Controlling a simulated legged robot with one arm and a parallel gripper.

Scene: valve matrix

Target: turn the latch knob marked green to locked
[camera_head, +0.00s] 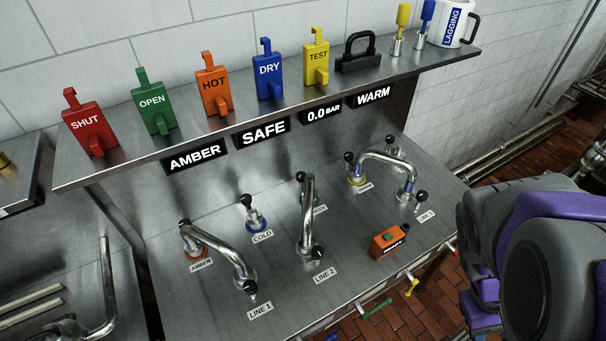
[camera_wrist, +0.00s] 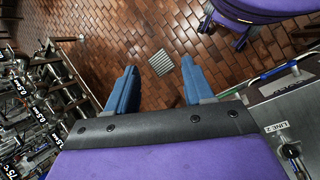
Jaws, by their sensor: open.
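A green handle (camera_head: 377,308) shows below the front edge of the steel bench (camera_head: 190,305), near a yellow one (camera_head: 412,287) and a red one (camera_head: 452,249). I cannot tell whether the green one is the latch knob, nor its lock state. In the wrist view a green bar (camera_wrist: 279,70) runs along the bench edge at the right. My gripper (camera_wrist: 159,65) has two blue fingers spread wide apart, with nothing between them. It points at the brick floor, left of the bench and apart from the green bar. In the head view my grey and purple arm fills the lower right.
Curved steel pipes (camera_head: 307,210) and small valves stand on the bench. An orange box (camera_head: 389,240) with a green button sits at its right. A shelf (camera_head: 230,126) behind holds coloured tags, a padlock (camera_head: 358,53) and a mug (camera_head: 453,25). Brick floor lies open below.

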